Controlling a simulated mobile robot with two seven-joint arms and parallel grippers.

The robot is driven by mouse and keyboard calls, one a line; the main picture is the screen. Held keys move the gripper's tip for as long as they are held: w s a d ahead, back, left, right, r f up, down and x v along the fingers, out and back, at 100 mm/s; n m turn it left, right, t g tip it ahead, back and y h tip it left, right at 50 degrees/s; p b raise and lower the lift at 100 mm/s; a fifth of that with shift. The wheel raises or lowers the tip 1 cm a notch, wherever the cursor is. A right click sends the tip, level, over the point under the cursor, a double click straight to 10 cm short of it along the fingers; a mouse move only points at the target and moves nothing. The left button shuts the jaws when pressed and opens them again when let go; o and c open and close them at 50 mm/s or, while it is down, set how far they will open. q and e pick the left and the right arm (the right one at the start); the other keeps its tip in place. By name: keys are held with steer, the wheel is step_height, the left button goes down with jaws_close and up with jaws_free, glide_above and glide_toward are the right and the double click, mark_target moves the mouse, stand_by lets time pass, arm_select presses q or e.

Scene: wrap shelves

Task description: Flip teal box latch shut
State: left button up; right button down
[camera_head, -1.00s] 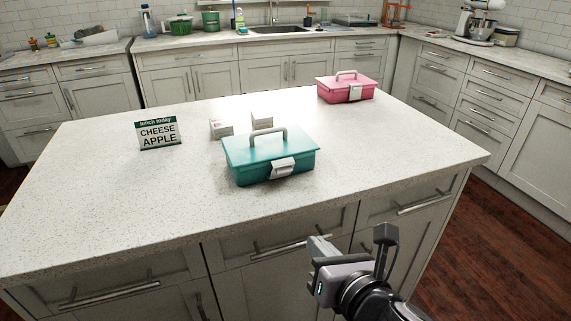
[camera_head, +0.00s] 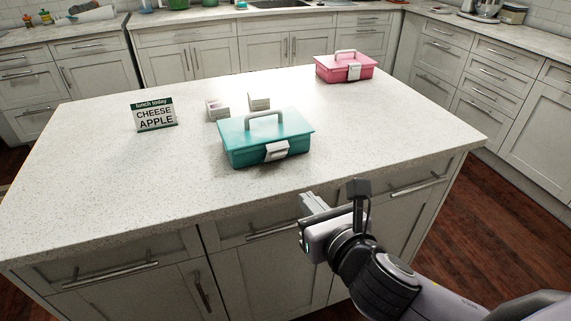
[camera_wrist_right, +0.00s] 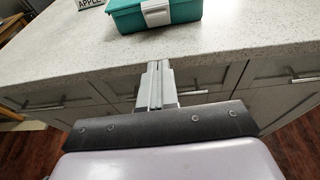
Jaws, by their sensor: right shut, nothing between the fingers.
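The teal box (camera_head: 240,153) sits on the island counter with its lid down and its grey handle raised. It also shows at the top of the right wrist view (camera_wrist_right: 186,13). Its light grey latch (camera_head: 277,150) is on the front face and seems to stand out at the bottom; it also shows in the right wrist view (camera_wrist_right: 156,12). My right gripper (camera_head: 306,197) is in front of the counter's near edge, short of the box and apart from it. Its fingers (camera_wrist_right: 156,68) are together and empty. My left gripper is not in view.
A pink box (camera_head: 335,73) stands at the counter's far right. A lunch sign (camera_head: 155,115) reading "CHEESE APPLE" and two small white boxes (camera_head: 217,110) (camera_head: 259,101) are left of and behind the teal box. The counter (camera_head: 130,200) in front is clear.

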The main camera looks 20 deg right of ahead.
glide_toward(276, 154)
step_height(276, 154, down, 5)
steer(key=w, duration=0.3)
steer(key=shift+w+d+r, duration=0.15)
steer(key=shift+w+r, duration=0.6)
steer(key=shift+w, duration=0.1)
steer(key=shift+w+r, duration=0.3)
steer(key=shift+w, duration=0.3)
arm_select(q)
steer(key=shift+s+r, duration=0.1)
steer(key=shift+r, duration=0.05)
arm_select(e)
steer(key=shift+w, duration=0.1)
